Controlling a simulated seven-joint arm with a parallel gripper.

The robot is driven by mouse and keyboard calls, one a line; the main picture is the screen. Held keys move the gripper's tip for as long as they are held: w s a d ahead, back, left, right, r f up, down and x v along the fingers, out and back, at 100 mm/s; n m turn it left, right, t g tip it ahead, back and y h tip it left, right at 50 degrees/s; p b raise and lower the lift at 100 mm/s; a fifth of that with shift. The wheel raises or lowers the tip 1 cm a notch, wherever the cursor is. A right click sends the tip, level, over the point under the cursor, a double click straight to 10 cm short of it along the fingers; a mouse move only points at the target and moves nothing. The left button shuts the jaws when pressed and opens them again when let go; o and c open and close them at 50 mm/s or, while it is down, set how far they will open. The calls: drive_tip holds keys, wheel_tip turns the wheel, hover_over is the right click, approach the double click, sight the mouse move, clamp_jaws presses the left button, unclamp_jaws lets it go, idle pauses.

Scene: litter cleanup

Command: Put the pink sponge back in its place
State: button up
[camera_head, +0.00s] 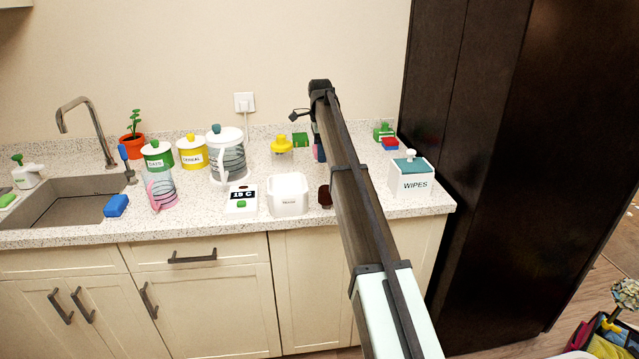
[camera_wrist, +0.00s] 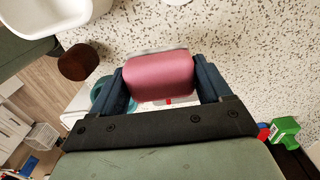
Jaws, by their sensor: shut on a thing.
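The pink sponge (camera_wrist: 160,77) is between the two dark blue fingers of my gripper (camera_wrist: 161,84) in the wrist view. The fingers are shut on its two sides, and it is held above the speckled counter (camera_wrist: 240,50). In the head view my arm crosses the right part of the counter, and its end hangs over the back of it. A sliver of the pink sponge (camera_head: 319,153) shows there beside the arm. Most of the gripper is hidden behind the arm in that view.
Right of the arm stand the white wipes box (camera_head: 412,181) and green and red blocks (camera_head: 386,135). A brown cup-like object (camera_head: 325,196) and a white container (camera_head: 288,195) are left of it. A dark cabinet (camera_head: 500,150) bounds the counter's right end.

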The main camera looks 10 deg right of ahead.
sight(320, 182)
drive_tip(key=shift+w, duration=0.5)
drive_tip(key=shift+w+f, duration=0.1)
drive_tip(key=shift+f, duration=4.8)
drive_tip(key=shift+f, duration=0.15)
drive_tip(key=o, duration=1.7)
wheel_tip(320, 182, up, 12)
drive_tip(key=shift+r, duration=0.2)
